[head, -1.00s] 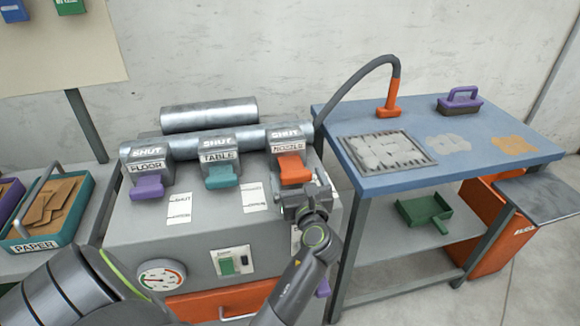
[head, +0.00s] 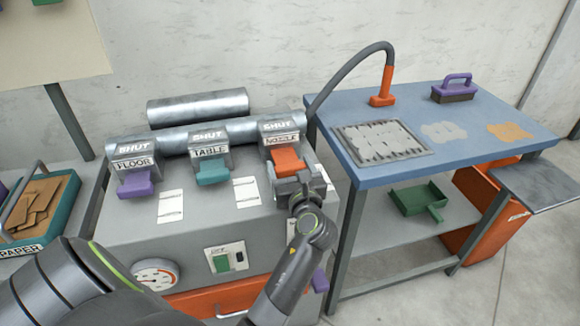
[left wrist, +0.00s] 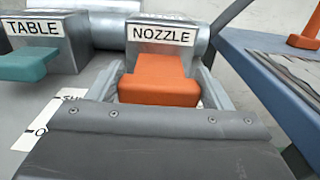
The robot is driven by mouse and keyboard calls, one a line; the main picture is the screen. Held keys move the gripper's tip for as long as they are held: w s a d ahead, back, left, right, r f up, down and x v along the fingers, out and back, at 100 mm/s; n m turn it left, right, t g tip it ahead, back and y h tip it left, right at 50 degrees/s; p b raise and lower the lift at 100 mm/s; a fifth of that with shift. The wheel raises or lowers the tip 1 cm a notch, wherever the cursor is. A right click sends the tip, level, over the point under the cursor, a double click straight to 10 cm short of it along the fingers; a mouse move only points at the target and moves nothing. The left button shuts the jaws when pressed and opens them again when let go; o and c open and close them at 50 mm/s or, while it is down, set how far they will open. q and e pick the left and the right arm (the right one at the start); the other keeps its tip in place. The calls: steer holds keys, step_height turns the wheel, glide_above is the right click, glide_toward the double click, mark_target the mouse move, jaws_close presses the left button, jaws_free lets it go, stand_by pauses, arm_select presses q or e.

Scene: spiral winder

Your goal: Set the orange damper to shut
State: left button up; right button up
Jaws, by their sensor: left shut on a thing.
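The orange damper (head: 287,159) is the rightmost of three damper handles on the grey machine and sits under a NOZZLE label. It sticks out forward and slopes down, much like its neighbours. The word SHUT shows on the pipe above it. In the left wrist view the orange handle (left wrist: 160,80) fills the space between the fingers. My left gripper (head: 296,178) is shut on the front part of this handle, one finger on each side. The handle's front edge is partly hidden by the gripper. My right gripper is not in view.
The teal TABLE damper (head: 212,172) and the purple FLOOR damper (head: 137,184) stand to the left. A blue-topped bench (head: 470,120) with a hose nozzle (head: 383,90) stands close on the right. A gauge (head: 155,274) and green switch (head: 221,263) are on the machine's front.

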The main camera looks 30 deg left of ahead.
arm_select(q)
steer(key=shift+c, duration=0.7)
steer(key=shift+r, duration=0.1)
steer(key=shift+p+x, duration=0.9)
steer(key=shift+p, duration=0.05)
steer(key=shift+w+a, duration=0.25)
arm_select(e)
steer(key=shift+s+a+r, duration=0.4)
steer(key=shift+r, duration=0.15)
